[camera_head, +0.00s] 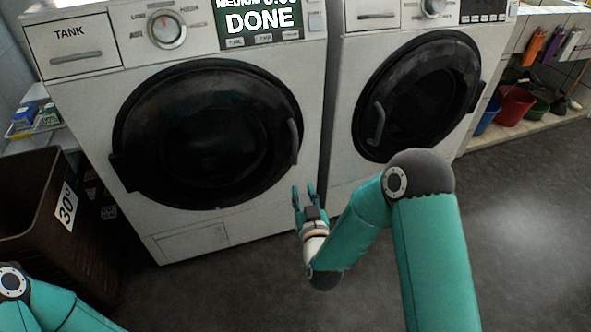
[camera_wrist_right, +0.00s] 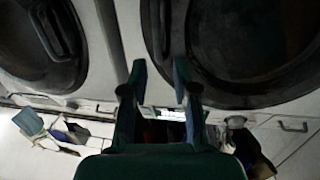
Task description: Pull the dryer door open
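Two white front-loading machines stand side by side; neither is labelled as a dryer. The left machine has a round black door (camera_head: 205,135), shut, with an upright handle (camera_head: 293,142) on its right side. The right machine has a round dark door (camera_head: 425,92), shut, with a handle (camera_head: 377,122) on its left side. My right gripper (camera_head: 304,190) is open and empty, just below the left door's handle and apart from it. In the right wrist view, which looks upside down, its spread fingers (camera_wrist_right: 160,75) point toward that handle (camera_wrist_right: 158,28). My left gripper is out of view.
A display (camera_head: 258,20) on the left machine reads DONE. A brown bin (camera_head: 30,195) marked 30° stands at left. Buckets (camera_head: 513,105) and hanging tools stand at far right. The dark floor (camera_head: 530,220) in front is clear.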

